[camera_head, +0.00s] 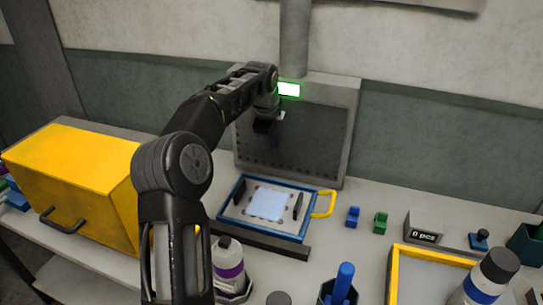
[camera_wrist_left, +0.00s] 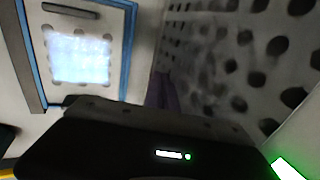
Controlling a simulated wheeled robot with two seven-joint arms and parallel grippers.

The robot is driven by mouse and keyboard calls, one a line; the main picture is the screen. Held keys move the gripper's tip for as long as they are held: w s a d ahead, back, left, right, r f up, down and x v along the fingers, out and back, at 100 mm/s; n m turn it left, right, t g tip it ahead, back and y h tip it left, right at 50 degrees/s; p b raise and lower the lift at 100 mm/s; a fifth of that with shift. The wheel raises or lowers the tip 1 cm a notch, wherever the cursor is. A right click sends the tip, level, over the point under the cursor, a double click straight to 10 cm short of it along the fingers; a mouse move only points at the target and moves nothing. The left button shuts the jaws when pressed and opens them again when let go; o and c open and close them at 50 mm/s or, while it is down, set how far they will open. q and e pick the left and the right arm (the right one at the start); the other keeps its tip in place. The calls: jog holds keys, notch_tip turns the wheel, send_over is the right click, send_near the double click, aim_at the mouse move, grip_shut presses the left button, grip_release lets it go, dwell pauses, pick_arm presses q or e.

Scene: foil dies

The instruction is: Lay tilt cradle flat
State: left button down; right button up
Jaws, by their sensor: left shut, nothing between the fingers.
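What looks like the tilt cradle is a blue-framed tray (camera_head: 222,207) with a yellow handle (camera_head: 324,204). It appears to lie flat on the bench in front of the upright perforated panel. A pale, bright square sheet (camera_head: 267,204) lies in its middle, between two dark upright bars. My left gripper (camera_head: 266,127) is shut and empty, raised above and behind the tray, close to the panel. The tray (camera_wrist_left: 125,50) also shows at the left of the left wrist view, apart from the gripper. My right gripper is out of view.
The perforated panel (camera_head: 318,140) stands in a grey frame with a lit green display (camera_head: 289,89). A yellow box (camera_head: 75,170) is at left. Blue and green clips (camera_head: 353,216), a counter (camera_head: 424,236), a yellow-edged tray (camera_head: 395,262) and bottles (camera_head: 491,275) stand right and front.

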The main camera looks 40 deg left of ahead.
pick_arm(q)
jog(key=shift+r, duration=0.75)
jog(key=w+d+r, duration=0.1)
jog(key=d+r, duration=0.2)
jog(key=d, duration=0.3)
jog(key=shift+s+d+f+n+g+b, duration=0.2)
jog(key=shift+s+d+n, duration=0.4)
jog(key=shift+n, duration=2.4)
jog(key=shift+s+d+f+n+g+b, duration=0.25)
jog(key=shift+s+n, duration=0.65)
jog(key=shift+n, duration=2.1)
jog(key=shift+s+d+f+n+t+b, duration=0.1)
jog(key=shift+s+d+f+n, duration=0.5)
jog(key=shift+n, duration=2.4)
jog(key=shift+s+a+r, duration=0.15)
jog(key=shift+r, duration=0.05)
